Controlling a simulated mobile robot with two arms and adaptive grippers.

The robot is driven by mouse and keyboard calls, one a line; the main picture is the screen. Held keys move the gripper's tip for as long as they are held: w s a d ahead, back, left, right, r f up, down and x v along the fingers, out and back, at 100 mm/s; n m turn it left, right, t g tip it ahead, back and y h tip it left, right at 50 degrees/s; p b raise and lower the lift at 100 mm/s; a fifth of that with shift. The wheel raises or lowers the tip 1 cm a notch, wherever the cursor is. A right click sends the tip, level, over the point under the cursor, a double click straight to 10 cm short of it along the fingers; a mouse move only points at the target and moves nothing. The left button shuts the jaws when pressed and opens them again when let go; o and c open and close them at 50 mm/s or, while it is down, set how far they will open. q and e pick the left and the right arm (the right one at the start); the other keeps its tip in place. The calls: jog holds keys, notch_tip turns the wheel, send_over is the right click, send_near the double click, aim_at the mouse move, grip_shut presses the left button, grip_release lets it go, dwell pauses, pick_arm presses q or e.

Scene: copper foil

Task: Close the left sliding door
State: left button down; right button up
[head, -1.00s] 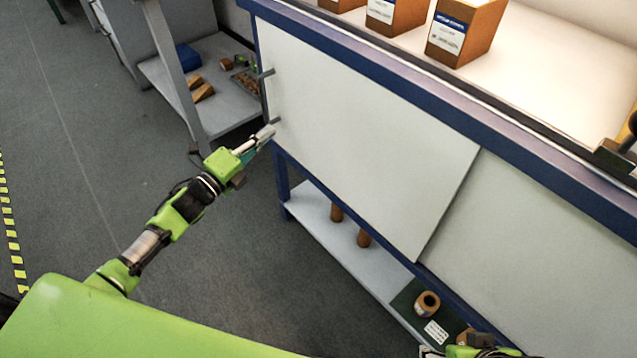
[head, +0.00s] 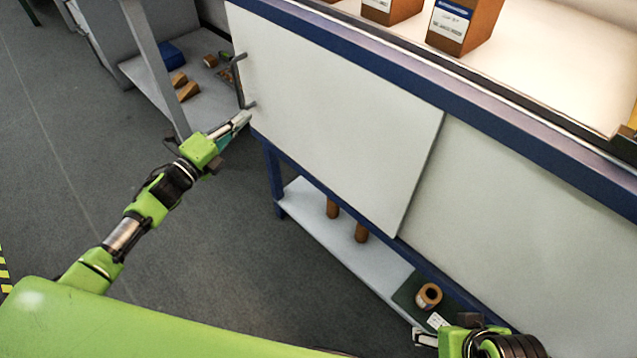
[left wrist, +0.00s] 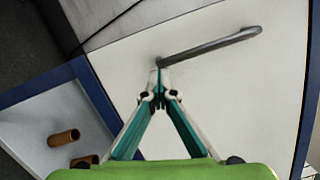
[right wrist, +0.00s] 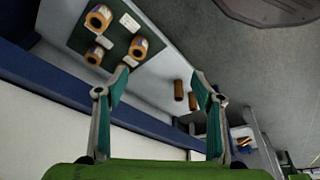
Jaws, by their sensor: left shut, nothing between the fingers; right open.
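The left sliding door (head: 330,125) is a white panel at the left end of the blue-framed bench. Its right edge stands in front of another white panel (head: 530,195). A grey bar handle (head: 238,80) is on its left edge and also shows in the left wrist view (left wrist: 215,45). My left gripper (head: 247,116) is shut and empty, its tips at the handle's lower end. In the left wrist view the fingertips (left wrist: 160,68) meet just below that end; contact is unclear. My right gripper (right wrist: 161,72) is open and empty, low by the bench's lower shelf.
The lower shelf (head: 300,205) holds brown cylinders (head: 361,232) and a tape roll (head: 428,295) on a dark mat. Brown boxes (head: 455,22) stand on the bench top. A grey rack (head: 205,105) is at left. Floor (head: 70,130) there is clear.

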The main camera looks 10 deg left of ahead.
pick_arm(q)
jog(key=shift+w+a+r, duration=0.15)
jog(key=shift+a+r, duration=0.1)
jog(key=shift+a, duration=0.15)
jog(key=v, duration=1.2)
jog(key=shift+d+f, duration=0.15)
jog(key=shift+d, duration=0.25)
